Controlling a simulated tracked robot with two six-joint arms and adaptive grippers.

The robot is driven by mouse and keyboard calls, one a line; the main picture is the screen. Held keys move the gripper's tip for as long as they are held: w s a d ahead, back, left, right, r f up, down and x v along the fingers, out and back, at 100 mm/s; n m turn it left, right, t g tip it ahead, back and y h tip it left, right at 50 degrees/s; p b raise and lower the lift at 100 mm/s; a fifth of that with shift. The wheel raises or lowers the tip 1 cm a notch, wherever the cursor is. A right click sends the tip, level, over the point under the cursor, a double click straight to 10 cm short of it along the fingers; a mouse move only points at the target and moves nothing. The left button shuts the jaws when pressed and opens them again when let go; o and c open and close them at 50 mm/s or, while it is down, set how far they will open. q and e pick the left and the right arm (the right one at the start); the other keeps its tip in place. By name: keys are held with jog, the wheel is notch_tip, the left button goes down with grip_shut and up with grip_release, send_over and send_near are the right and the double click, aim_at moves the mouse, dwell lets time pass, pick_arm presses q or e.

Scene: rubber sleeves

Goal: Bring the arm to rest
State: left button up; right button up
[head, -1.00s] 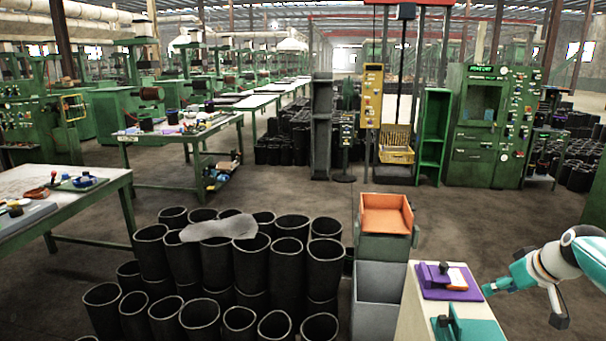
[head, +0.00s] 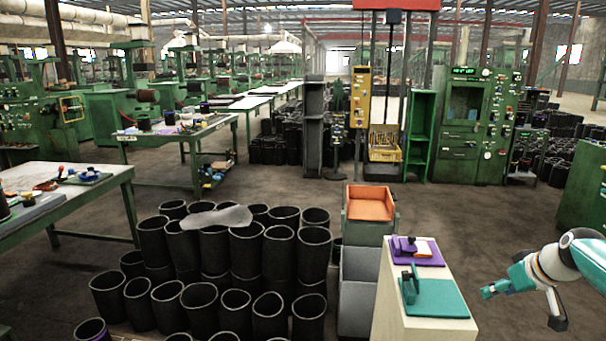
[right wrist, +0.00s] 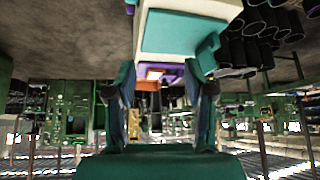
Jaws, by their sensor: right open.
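My right gripper (head: 488,291) is at the right of the head view, pointing left, in free air to the right of a pale stand (head: 418,258). In the right wrist view its two fingers stand apart with nothing between them (right wrist: 162,92). That view is upside down, and the stand (right wrist: 187,38) shows beyond the fingers. A gap separates the gripper from the stand. My left gripper is not in view.
An orange-lined bin (head: 370,203) stands behind. Several black sleeves (head: 240,245) are stacked left. Open floor (head: 490,215) lies beyond the stand.

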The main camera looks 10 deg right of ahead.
jog(key=w+a+f+n+g+y, duration=0.1)
jog(key=w+a+f, duration=0.2)
jog(key=a+f, duration=0.3)
jog(key=s+a+f+n+g+y, duration=0.15)
jog(key=s+a+f, duration=0.25)
jog(key=a+f, duration=0.55)
jog(key=s+a+f+g+y, duration=0.1)
jog(key=s+a+f+g, duration=0.25)
jog(key=a+f, duration=0.6)
jog(key=s+a+f+m, duration=0.2)
jog(key=s+a+f, duration=0.4)
jog(key=s, duration=0.5)
jog(key=s+a+f+m, duration=0.2)
jog(key=s+a+f, duration=0.4)
jog(key=s, duration=0.5)
jog(key=shift+a+f, duration=0.25)
jog(key=shift+f, duration=0.4)
jog(key=shift+m, duration=0.25)
